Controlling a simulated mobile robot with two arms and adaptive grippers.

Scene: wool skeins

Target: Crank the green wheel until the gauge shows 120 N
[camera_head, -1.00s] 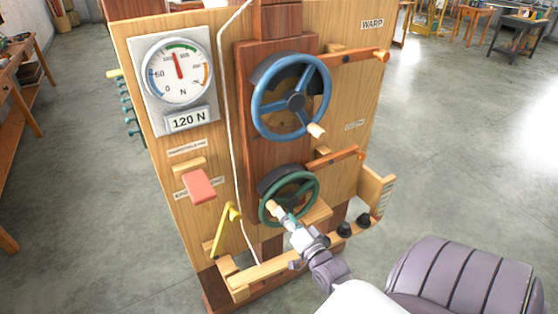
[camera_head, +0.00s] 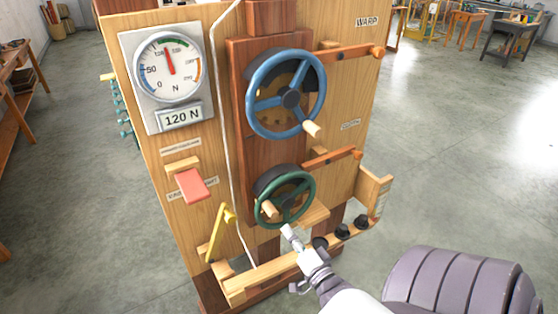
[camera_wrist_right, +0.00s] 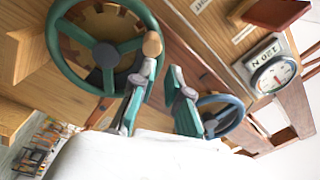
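The green wheel (camera_head: 313,190) is mounted low on the wooden panel. Its pale wooden crank handle (camera_head: 268,209) sticks out at the wheel's lower left. My right gripper (camera_head: 288,231) is just below and right of the handle, apart from it in the head view. In the right wrist view its fingers (camera_wrist_right: 162,72) are spread with nothing between them; the handle (camera_wrist_right: 153,44) shows beyond the left fingertip. The gauge (camera_head: 167,68) is at upper left, its needle slightly left of the top, near the green band. A plate (camera_head: 180,118) below it reads 120 N. My left gripper is not in view.
A blue wheel (camera_head: 320,85) with a pale handle sits above the green one. Orange levers (camera_head: 332,158) stick out to the right. A red block (camera_head: 192,186) and a yellow lever (camera_head: 216,235) are on the left. Black knobs (camera_head: 342,231) line the lower ledge.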

